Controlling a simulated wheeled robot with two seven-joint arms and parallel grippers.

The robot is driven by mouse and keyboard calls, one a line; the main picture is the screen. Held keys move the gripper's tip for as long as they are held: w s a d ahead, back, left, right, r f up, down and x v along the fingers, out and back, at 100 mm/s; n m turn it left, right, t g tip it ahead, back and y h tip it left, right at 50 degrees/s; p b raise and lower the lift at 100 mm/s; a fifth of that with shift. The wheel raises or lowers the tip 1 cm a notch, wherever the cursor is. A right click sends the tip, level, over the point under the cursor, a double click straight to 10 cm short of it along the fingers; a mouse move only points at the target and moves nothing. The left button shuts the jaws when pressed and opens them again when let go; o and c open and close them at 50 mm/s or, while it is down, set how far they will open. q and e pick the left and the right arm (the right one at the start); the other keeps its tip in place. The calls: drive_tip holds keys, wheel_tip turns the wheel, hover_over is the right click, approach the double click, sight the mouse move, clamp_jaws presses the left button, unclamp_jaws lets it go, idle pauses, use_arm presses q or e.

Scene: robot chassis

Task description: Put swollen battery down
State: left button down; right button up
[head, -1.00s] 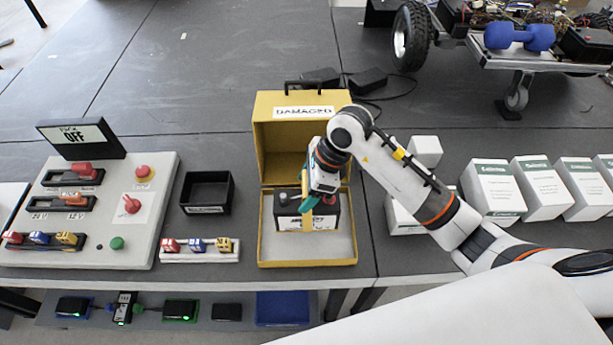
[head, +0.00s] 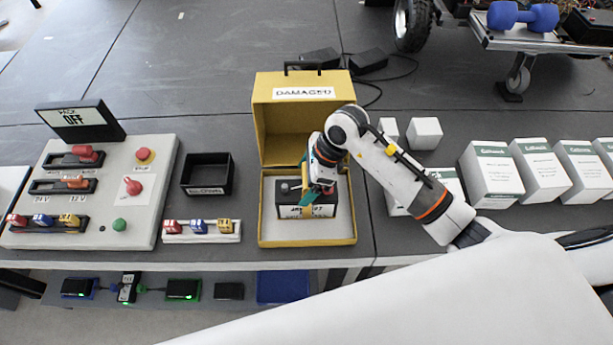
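The fingers and wrist hide part of the battery's top and right side. I cannot tell whether its underside touches the box floor. My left gripper is not in view.
The raised yellow lid (head: 275,125) stands behind the battery. A small black bin (head: 207,176) and a fuse strip (head: 202,231) are left of the box, beside a switch panel (head: 140,215). White cartons (head: 490,175) stand to the right, near my arm.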

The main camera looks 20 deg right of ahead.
drive_tip(key=shift+o, duration=0.2)
drive_tip(key=shift+r, duration=0.1)
drive_tip(key=b+v, duration=0.2)
drive_tip(key=v, duration=1)
drive_tip(key=shift+s, duration=0.1)
